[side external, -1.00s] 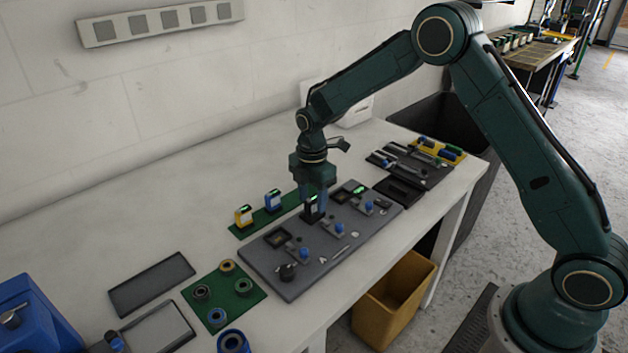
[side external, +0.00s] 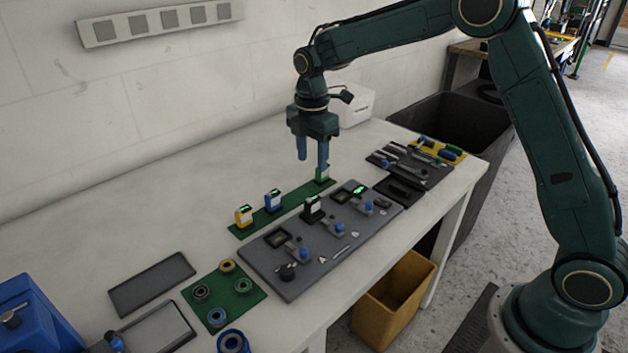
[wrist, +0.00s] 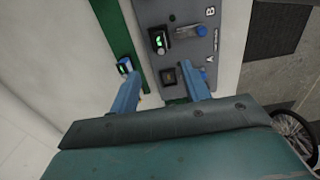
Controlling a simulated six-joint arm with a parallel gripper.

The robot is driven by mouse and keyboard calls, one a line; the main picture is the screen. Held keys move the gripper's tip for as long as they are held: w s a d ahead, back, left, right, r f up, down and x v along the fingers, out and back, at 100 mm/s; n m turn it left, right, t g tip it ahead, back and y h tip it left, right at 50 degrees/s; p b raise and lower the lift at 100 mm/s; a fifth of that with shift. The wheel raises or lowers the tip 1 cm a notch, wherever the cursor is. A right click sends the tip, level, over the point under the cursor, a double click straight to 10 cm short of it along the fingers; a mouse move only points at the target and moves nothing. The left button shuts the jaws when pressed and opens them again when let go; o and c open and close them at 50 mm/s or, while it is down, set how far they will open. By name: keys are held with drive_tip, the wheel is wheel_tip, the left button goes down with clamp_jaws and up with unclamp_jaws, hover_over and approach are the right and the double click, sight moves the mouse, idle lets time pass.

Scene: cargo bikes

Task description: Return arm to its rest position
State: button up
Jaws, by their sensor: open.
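My gripper (side external: 312,164) is open and empty, its two blue fingers pointing down above the work table (side external: 210,180). It hangs above the far end of the green strip (side external: 295,204). In the wrist view, my gripper (wrist: 160,75) has nothing between its fingers. A small black device (side external: 312,209) stands on the grey fixture board (side external: 290,288), below and apart from the fingers. A green device (side external: 322,174) stands at the strip's far end, close to one fingertip in the picture; contact cannot be told. Blue (side external: 273,201) and yellow (side external: 243,215) devices stand farther left on the strip.
A green mat (side external: 243,304) with several rings lies at the front left. A dark tool tray (side external: 415,167) and a black bin (side external: 455,125) are at the right. A yellow bin (side external: 393,299) is below the table edge. A white box (side external: 356,106) stands behind.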

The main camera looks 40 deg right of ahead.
drive_tip(key=s+d+r+m+t, duration=0.25)
drive_tip(key=s+r+m, duration=0.65)
drive_tip(key=s+r, duration=0.55)
drive_tip(key=s+f+m+t, duration=0.2)
drive_tip(key=s+m, duration=0.7)
drive_tip(key=s, duration=1)
drive_tip(key=shift+t, duration=0.55)
